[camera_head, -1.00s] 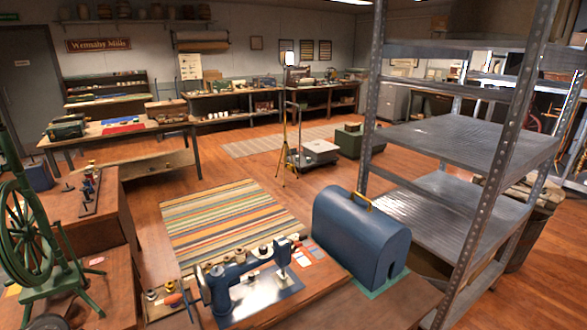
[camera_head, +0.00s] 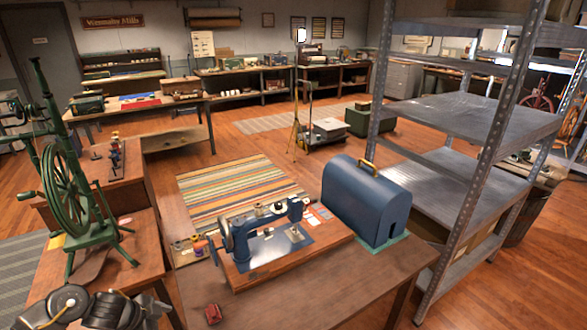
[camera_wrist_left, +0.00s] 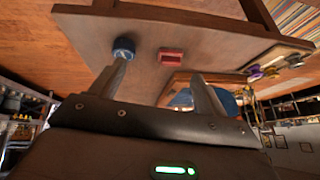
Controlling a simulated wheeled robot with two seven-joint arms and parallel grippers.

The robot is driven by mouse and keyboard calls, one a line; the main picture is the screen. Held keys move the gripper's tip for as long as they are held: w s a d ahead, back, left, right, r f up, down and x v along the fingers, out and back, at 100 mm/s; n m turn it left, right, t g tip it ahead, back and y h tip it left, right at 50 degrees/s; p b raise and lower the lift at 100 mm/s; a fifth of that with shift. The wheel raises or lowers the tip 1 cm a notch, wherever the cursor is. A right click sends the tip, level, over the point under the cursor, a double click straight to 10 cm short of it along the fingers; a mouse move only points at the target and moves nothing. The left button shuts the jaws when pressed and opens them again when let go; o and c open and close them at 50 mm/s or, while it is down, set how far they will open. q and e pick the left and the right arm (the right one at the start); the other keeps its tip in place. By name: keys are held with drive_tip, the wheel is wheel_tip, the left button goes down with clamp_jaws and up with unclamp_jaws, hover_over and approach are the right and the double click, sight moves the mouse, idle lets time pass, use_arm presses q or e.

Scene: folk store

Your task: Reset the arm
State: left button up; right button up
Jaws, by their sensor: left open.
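My left arm (camera_head: 95,308) enters at the bottom left corner of the head view, low beside the wooden worktable; its fingertips are not visible there. In the left wrist view my left gripper (camera_wrist_left: 160,68) is open, its two fingers apart with nothing held between them. My right gripper is not seen.
A blue sewing machine (camera_head: 265,232) and its blue domed case (camera_head: 372,200) stand on the worktable. A green spinning wheel (camera_head: 66,190) stands on the left bench, close to my left arm. Metal shelving (camera_head: 450,115) rises at the right. The table's front middle is clear.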

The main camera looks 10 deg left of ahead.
use_arm(q)
drive_tip(key=w+a+f+n+t+y, duration=0.1)
drive_tip(key=w+a+f+n+t, duration=0.15)
drive_tip(key=f, duration=1.05)
drive_tip(key=s+a+f+n+g+y+b, duration=0.1)
drive_tip(key=s+f+n, duration=0.1)
drive_tip(key=s+f, duration=0.5)
drive_tip(key=s+f+n+y+b, duration=0.15)
drive_tip(key=s+f, duration=0.25)
drive_tip(key=f, duration=0.5)
drive_tip(key=s+d+f+n+g+y, duration=0.1)
drive_tip(key=s+d+f+g, duration=0.15)
drive_tip(key=s+f, duration=0.4)
drive_tip(key=s+d+f+n+g+y, duration=0.1)
drive_tip(key=s+d+f, duration=0.25)
drive_tip(key=s, duration=0.65)
drive_tip(key=s+d+f+g, duration=0.1)
drive_tip(key=s+d+f, duration=0.1)
drive_tip(key=s+d, duration=0.3)
drive_tip(key=s+d+f+n+g+h+b, duration=0.1)
drive_tip(key=s+d, duration=0.4)
drive_tip(key=s, duration=0.6)
drive_tip(key=shift+d+f, duration=0.3)
drive_tip(key=shift+f, duration=0.6)
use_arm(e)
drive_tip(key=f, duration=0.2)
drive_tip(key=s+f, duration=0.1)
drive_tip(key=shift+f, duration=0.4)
